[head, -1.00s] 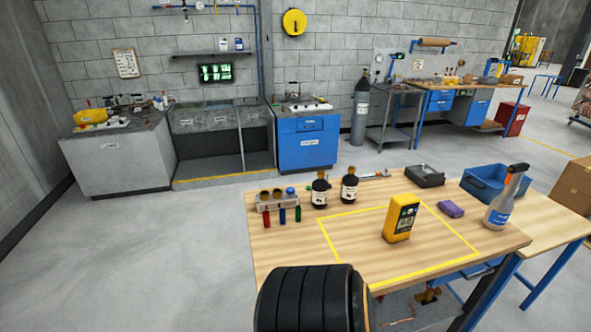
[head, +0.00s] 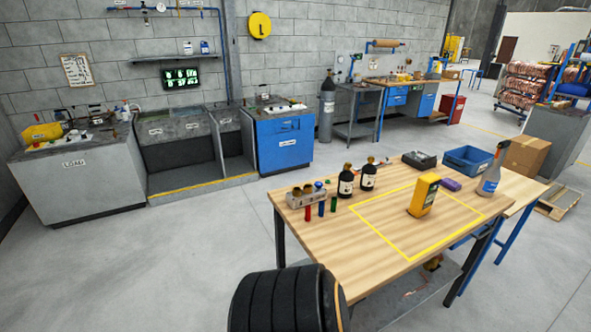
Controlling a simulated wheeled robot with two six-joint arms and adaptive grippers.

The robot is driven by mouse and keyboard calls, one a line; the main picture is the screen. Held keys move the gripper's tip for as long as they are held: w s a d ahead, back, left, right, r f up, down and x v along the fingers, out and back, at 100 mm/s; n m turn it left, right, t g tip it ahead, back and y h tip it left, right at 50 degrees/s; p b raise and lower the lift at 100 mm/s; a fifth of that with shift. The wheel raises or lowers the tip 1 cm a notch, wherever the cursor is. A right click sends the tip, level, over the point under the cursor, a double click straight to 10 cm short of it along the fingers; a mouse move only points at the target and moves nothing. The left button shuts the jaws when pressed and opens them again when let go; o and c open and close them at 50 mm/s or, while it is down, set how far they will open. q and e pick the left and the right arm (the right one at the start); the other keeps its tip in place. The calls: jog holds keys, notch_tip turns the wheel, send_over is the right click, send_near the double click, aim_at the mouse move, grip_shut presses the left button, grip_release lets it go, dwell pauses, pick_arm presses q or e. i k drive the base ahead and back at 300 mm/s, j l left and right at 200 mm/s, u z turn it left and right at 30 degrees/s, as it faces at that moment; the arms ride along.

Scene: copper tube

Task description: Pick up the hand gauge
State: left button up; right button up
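The hand gauge appears to be the yellow handheld device (head: 424,195) with a dark display. It stands upright inside the yellow taped outline (head: 408,257) on the wooden workbench (head: 345,243). Nothing holds it, and its side is turned partly towards me. Neither of my grippers is in view.
Two dark bottles (head: 346,183) and a rack of coloured tubes (head: 306,197) stand on the bench's left side. Open floor (head: 180,270) lies left.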

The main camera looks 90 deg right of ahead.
aim_at(422, 201)
jog(key=i+l+z, duration=0.2)
jog(key=z, duration=0.25)
jog(key=i+l+z, duration=0.1)
jog(key=i+z, duration=0.15)
jog(key=z, duration=0.25)
jog(key=i+z, duration=0.25)
jog(key=z, duration=0.2)
jog(key=i+z, duration=0.2)
jog(key=z, duration=0.25)
jog(key=i+j+z, duration=0.2)
jog(key=z, duration=0.3)
